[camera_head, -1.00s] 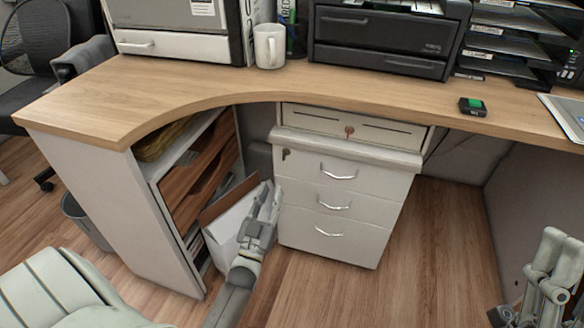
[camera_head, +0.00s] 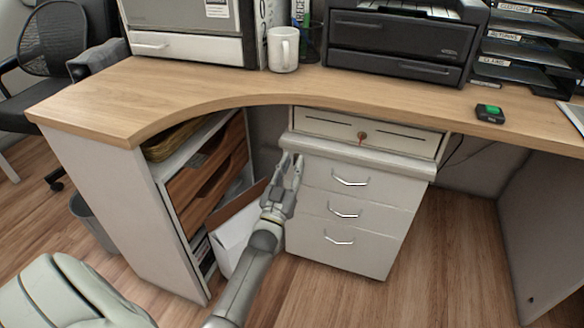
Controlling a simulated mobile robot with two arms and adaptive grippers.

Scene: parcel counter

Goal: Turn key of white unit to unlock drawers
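The white unit (camera_head: 345,235) is a drawer pedestal under the counter, with three drawers and curved handles. My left gripper (camera_head: 291,158) is at the upper left corner of its front. Its two fingers point up and away from me, with a gap between them. The lock and key at that corner are hidden or too small to tell apart behind the fingertips, and I cannot tell whether they touch. My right gripper is not in view.
A separate shallow drawer (camera_head: 325,128) above the unit has its own key (camera_head: 361,138). The wooden counter (camera_head: 200,88) overhangs both. A mug (camera_head: 283,50) and a printer (camera_head: 400,38) stand on it. A wooden-front cabinet (camera_head: 205,180) and an open box (camera_head: 232,235) are left of the unit.

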